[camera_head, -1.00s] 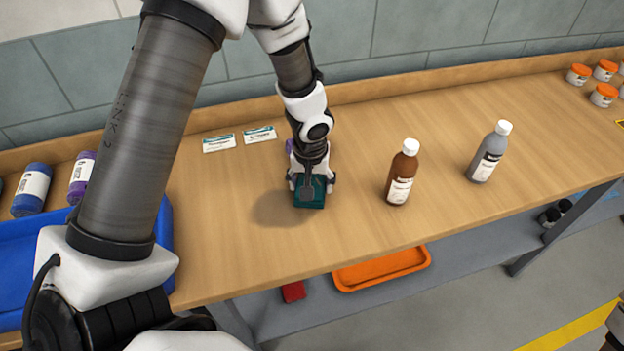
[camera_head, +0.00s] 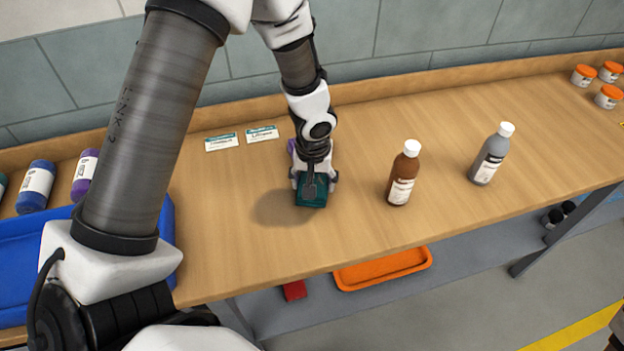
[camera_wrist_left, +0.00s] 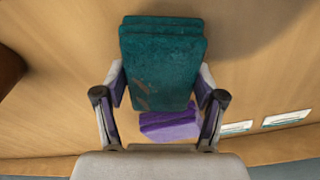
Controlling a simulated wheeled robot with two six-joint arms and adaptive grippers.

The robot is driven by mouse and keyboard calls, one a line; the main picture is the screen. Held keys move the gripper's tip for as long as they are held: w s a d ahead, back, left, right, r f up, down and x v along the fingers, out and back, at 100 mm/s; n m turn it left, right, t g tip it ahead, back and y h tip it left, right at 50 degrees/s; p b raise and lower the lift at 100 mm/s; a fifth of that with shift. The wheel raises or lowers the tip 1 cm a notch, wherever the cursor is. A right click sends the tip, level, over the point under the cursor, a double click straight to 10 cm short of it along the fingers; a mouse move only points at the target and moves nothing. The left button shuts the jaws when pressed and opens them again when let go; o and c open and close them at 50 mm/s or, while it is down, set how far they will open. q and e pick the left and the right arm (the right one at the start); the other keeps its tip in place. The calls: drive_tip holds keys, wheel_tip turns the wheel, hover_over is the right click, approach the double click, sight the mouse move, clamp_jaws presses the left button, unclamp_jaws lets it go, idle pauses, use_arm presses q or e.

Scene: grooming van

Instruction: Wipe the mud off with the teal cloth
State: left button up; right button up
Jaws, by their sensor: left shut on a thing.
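My left gripper (camera_head: 313,186) is shut on the folded teal cloth (camera_head: 310,203), low over the middle of the wooden bench; I cannot tell whether the cloth touches the wood. In the left wrist view the cloth (camera_wrist_left: 160,50) sits between the two fingers of the gripper (camera_wrist_left: 163,85). Brown smudges mark the cloth's near part. No mud patch is clear on the bare wood.
A brown bottle (camera_head: 403,175) and a grey bottle (camera_head: 490,155) stand upright right of the gripper. Two labelled cards (camera_head: 222,142) lie behind it. A blue tray (camera_head: 30,255) is at left, with jars behind. An orange tray (camera_head: 385,268) sits on the lower shelf. The front bench is clear.

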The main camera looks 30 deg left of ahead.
use_arm(q)
wheel_tip(320, 180, up, 4)
drive_tip(key=shift+s+a+f+p, duration=0.1)
drive_tip(key=shift+p, duration=0.95)
wheel_tip(320, 180, up, 3)
drive_tip(key=p, duration=0.2)
drive_tip(key=shift+p, duration=0.4)
drive_tip(key=shift+r+p, duration=0.4)
drive_tip(key=shift+r, duration=0.05)
use_arm(e)
wheel_tip(320, 180, up, 7)
drive_tip(key=shift+s+f, duration=0.2)
drive_tip(key=shift+s, duration=0.15)
use_arm(q)
drive_tip(key=shift+f, duration=0.1)
use_arm(e)
drive_tip(key=shift+w, duration=0.1)
drive_tip(key=shift+a, duration=0.1)
